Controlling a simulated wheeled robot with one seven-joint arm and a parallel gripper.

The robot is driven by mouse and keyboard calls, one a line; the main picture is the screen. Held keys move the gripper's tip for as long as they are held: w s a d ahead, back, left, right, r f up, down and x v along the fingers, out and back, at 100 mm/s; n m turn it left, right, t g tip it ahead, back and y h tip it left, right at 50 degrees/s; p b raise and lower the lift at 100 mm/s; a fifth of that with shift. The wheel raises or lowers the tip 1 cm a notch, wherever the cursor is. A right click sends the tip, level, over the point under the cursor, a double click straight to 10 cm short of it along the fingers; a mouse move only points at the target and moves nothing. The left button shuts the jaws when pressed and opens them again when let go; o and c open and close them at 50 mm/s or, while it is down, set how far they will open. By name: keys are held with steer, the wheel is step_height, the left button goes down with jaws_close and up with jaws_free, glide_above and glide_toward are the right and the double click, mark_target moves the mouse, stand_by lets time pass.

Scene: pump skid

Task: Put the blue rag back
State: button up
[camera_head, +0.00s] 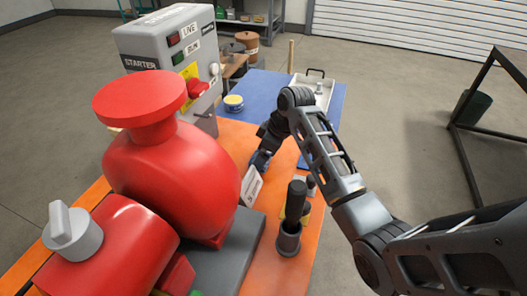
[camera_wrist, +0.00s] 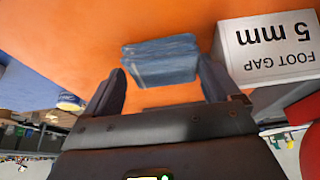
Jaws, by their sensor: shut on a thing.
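The blue rag (camera_wrist: 160,60) is a folded, worn denim-blue cloth between the two fingers of my gripper (camera_wrist: 161,72) in the wrist view. My gripper is shut on it, over the orange surface (camera_wrist: 75,30). In the head view my gripper (camera_head: 260,163) is low beside the red pump, and the rag is mostly hidden there by the gripper. I cannot tell whether the rag touches the surface.
A white block marked FOOT GAP 5 mm (camera_wrist: 268,50) stands close beside the gripper. The red pump (camera_head: 170,170) is at left, a dark cup (camera_head: 288,240) in front. Behind are the starter box (camera_head: 150,45), a blue mat (camera_head: 262,88) and a pale tray (camera_head: 325,90).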

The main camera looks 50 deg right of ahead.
steer(key=shift+f, duration=0.15)
steer(key=o, duration=0.7)
steer(key=shift+o, duration=0.2)
steer(key=b+v, duration=0.1)
steer(key=v, duration=1.1)
steer(key=shift+b, duration=0.3)
